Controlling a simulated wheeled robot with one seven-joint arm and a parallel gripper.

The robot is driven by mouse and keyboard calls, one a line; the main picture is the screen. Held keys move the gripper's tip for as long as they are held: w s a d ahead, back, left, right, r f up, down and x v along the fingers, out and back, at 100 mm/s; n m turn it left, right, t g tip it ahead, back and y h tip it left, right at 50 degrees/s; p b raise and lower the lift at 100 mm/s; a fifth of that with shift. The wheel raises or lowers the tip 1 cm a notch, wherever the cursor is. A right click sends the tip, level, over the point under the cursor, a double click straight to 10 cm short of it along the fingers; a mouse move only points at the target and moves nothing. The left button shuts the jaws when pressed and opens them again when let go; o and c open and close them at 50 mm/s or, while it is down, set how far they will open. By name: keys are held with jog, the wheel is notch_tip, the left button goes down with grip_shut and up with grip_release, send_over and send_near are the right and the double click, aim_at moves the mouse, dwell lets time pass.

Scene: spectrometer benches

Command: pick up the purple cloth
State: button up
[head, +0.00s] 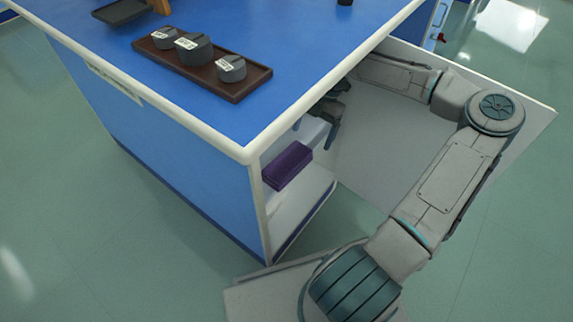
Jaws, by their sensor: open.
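The purple cloth (287,166) is a folded block on a white shelf inside the open cabinet under the blue bench, near its front edge. My gripper (325,131) is at the cabinet opening, just above and to the right of the cloth in the picture. Its dark fingers are open and point downward. It looks apart from the cloth, and nothing shows between the fingers. The upper part of my gripper is partly hidden near the bench edge.
The cabinet door (385,135) stands open on the right, close behind my arm. The blue bench top (215,110) overhangs the shelf. On it a brown tray (243,90) holds three dark round pieces with labels. Green floor (75,210) is clear at left.

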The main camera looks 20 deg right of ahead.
aim_at(288, 160)
jog(key=s+a, duration=0.1)
jog(key=a, duration=0.1)
jog(key=s+a+b, duration=0.1)
jog(key=a, duration=0.1)
jog(key=s+a, duration=0.2)
jog(key=shift+f, duration=0.1)
jog(key=shift+s+a+b, duration=0.3)
jog(key=shift+a, duration=0.25)
jog(key=shift+s+a+b, duration=0.3)
jog(key=shift+a, duration=0.2)
jog(key=shift+b+x, duration=0.85)
jog(key=shift+x, duration=0.65)
jog(key=shift+a, duration=0.1)
jog(key=c, duration=1.1)
